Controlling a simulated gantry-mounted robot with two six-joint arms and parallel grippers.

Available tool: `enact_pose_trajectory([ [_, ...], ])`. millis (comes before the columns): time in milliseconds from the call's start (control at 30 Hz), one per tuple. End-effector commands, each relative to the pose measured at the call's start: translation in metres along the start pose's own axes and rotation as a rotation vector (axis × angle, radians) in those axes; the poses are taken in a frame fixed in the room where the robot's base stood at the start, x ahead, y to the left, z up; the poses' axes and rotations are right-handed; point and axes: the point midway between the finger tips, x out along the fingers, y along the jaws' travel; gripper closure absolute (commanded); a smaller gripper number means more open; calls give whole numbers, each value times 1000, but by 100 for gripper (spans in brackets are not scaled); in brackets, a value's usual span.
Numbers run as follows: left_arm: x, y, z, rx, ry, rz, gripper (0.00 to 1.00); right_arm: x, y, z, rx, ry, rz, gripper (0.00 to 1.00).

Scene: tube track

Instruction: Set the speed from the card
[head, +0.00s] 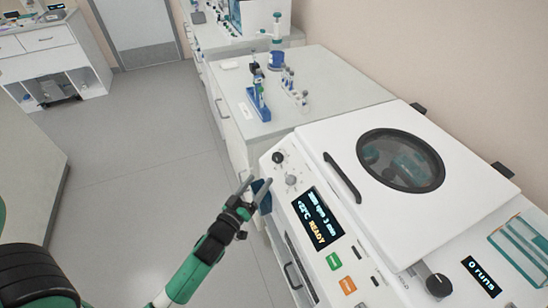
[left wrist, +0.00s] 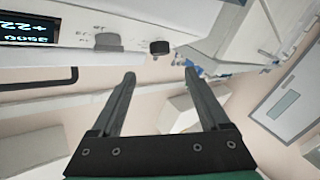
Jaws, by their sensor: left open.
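A white centrifuge (head: 310,150) stands at the right with its round-windowed lid shut. Its display (head: 318,218) shows an rpm line with 3 min, +22°C and READY; the rpm figure looks like 3000 but is small. A dark knob (head: 278,158) and a grey knob (head: 291,180) sit at the panel's far left corner. My left gripper (head: 257,183) is open and empty beside that corner, left of the knobs. In the left wrist view the dark knob (left wrist: 160,47) appears beyond the gap between the fingertips (left wrist: 160,72). I cannot make out a speed card. My right gripper is out of view.
Green (head: 333,261) and orange (head: 347,285) buttons, a larger black knob (head: 438,285) and a "0 runs" display (head: 481,276) are on the machine. A blue tube rack (head: 257,104) and several tubes stand on the bench behind. The floor at left is clear.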

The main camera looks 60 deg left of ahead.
Motion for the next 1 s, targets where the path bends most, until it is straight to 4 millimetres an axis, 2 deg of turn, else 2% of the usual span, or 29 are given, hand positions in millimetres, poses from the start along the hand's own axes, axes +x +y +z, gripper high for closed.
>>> enact_pose_trajectory([
  [300,66,0,-2,1,4,0,21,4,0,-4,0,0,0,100],
  [500,100,0,-1,1,4,0,21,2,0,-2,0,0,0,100],
  [633,109,0,-1,2,3,0,21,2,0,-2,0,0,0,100],
  [867,110,0,-1,2,2,0,21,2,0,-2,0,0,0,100],
  [1000,110,0,-1,1,3,0,43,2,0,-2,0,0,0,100],
])
